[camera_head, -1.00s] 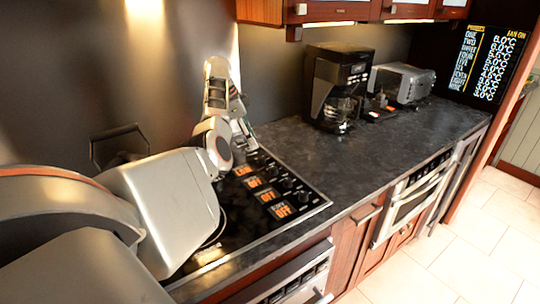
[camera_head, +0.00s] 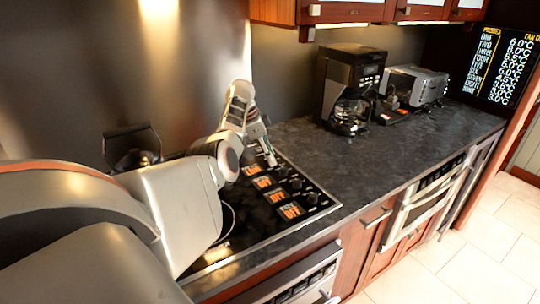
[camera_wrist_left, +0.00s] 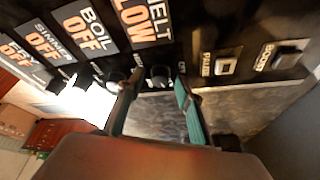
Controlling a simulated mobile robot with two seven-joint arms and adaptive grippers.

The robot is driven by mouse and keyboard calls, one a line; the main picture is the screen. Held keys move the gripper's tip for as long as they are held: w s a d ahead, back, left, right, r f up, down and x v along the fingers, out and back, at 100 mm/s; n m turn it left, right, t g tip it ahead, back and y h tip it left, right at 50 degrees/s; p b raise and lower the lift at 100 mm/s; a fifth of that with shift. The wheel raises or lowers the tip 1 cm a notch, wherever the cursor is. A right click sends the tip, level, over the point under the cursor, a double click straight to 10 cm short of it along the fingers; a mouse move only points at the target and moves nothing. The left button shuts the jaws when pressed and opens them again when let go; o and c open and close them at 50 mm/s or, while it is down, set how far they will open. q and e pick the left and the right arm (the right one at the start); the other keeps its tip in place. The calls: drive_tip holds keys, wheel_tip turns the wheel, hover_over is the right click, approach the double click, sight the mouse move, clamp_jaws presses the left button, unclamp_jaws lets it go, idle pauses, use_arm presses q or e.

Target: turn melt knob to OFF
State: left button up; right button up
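The melt knob (camera_wrist_left: 159,75) is a small dark knob below the display reading MELT LOW (camera_wrist_left: 143,20) in the left wrist view. My left gripper (camera_wrist_left: 159,82) is open, with one finger on each side of the knob; I cannot tell whether either touches it. In the head view my left gripper (camera_head: 266,150) is over the far end of the control panel (camera_head: 312,200), and the melt knob is hard to make out there. My right gripper is not in view.
The boil knob (camera_wrist_left: 115,80) is close beside the left finger. Boil, simmer and fry displays read OFF. PAUSE (camera_wrist_left: 226,66) and BOOST (camera_wrist_left: 287,56) buttons lie to the right. A coffee maker (camera_head: 350,85) and a toaster (camera_head: 415,85) stand farther along the counter (camera_head: 400,140).

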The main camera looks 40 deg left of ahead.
use_arm(q)
clamp_jaws()
drive_tip(key=shift+n, duration=0.4)
drive_tip(key=n+y, duration=0.1)
drive_tip(key=n, duration=0.1)
drive_tip(key=shift+d+n+t, duration=0.15)
drive_tip(key=shift+n+t, duration=0.25)
drive_tip(key=n+y, duration=0.1)
drive_tip(key=n, duration=0.2)
drive_tip(key=shift+d+n, duration=0.1)
drive_tip(key=shift+n, duration=0.3)
drive_tip(key=n+y, duration=0.1)
drive_tip(key=n, duration=0.2)
drive_tip(key=shift+d+y, duration=0.1)
drive_tip(key=shift+y, duration=0.3)
drive_tip(key=shift+n+y, duration=0.6)
drive_tip(key=shift+n, duration=1.1)
